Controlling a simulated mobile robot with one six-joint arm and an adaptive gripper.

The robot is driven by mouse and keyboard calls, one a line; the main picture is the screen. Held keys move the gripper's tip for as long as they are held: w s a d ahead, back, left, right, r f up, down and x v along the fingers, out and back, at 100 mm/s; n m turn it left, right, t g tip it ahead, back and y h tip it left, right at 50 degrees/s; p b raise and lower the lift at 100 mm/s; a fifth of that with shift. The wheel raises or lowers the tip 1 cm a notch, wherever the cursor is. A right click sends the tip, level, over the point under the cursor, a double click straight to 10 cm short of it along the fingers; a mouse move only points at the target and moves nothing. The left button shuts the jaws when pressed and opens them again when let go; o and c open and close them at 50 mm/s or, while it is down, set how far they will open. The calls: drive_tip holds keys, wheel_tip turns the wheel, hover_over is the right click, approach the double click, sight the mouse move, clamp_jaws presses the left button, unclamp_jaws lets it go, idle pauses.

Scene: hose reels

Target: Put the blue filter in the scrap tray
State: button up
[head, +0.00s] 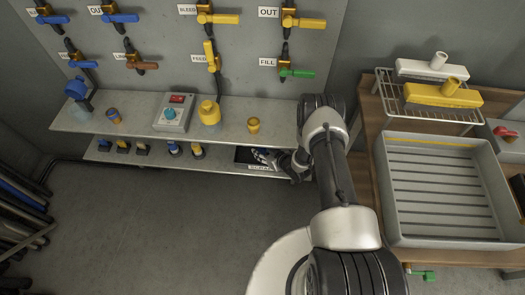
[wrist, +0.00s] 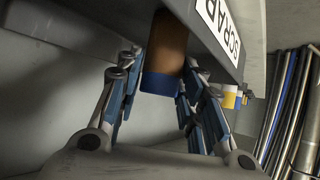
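The scrap tray (head: 241,157) is a dark, shallow tray with a white SCRAP label at the right end of the lower shelf. Its label (wrist: 217,22) also shows close up in the wrist view. My gripper (head: 266,157) reaches in from the right at the tray. In the wrist view my gripper (wrist: 160,75) has its fingers apart, with a brown cylinder with a blue end, which looks like the blue filter (wrist: 162,82), between them. The cylinder's far end is in shadow beside the tray's edge. I cannot tell whether both fingers touch it.
Several small parts (head: 173,149) stand on the lower shelf. A grey slatted tray (head: 440,190) is at right. The floor is clear.

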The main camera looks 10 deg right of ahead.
drive_tip(key=shift+o, duration=1.2)
drive_tip(key=shift+r, duration=0.1)
drive_tip(key=shift+s+d+r, duration=0.15)
drive_tip(key=shift+r, duration=0.15)
drive_tip(key=p+v, duration=0.5)
drive_tip(key=v, duration=0.6)
drive_tip(key=shift+s, duration=0.2)
